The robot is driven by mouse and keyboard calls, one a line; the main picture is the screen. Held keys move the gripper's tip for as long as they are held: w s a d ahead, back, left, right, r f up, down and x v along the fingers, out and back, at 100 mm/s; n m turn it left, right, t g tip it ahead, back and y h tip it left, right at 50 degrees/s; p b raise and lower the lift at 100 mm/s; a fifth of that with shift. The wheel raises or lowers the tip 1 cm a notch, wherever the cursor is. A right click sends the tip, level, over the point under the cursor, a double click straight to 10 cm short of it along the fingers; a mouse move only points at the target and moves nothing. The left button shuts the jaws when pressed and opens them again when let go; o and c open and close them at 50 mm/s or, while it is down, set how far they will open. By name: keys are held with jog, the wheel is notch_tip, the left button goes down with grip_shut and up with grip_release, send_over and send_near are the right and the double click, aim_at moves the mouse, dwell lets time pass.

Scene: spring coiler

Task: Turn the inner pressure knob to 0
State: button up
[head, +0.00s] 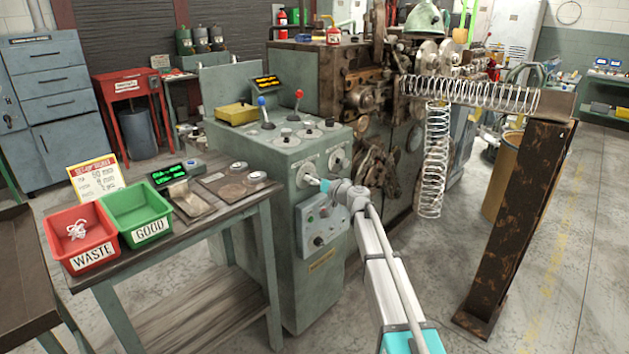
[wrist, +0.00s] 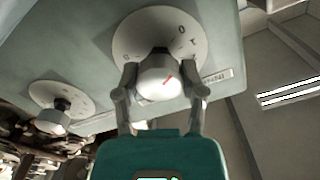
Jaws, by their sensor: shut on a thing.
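In the wrist view a white knob (wrist: 158,88) with a short red mark sits on a round pale dial plate (wrist: 140,36) on the cabinet face. The red mark slants toward the upper right. A 0 shows near the plate's upper right edge; other marks are hard to read. My gripper (wrist: 160,88) is shut on this knob, one finger on each side. In the head view my gripper (head: 324,185) is at the left front dial (head: 307,172) of the green-grey cabinet (head: 285,230) and hides part of its knob. The label beside the dial is too small to read.
A second knob (wrist: 52,120) sits beside it in the wrist view. A lower panel (head: 322,224) with small knobs is below my gripper. A table (head: 200,235) with red and green bins stands left. A hanging spring (head: 436,160) and rusty post (head: 515,220) stand right.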

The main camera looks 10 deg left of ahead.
jog(key=shift+a, duration=0.2)
jog(key=o, duration=1.1)
jog(key=shift+o, duration=0.2)
jog(key=shift+s+d, duration=0.1)
jog(key=shift+d, duration=0.15)
jog(key=v, duration=1.1)
jog(key=shift+s+d, duration=0.2)
jog(key=shift+s, duration=0.05)
jog(key=shift+s+f, duration=0.1)
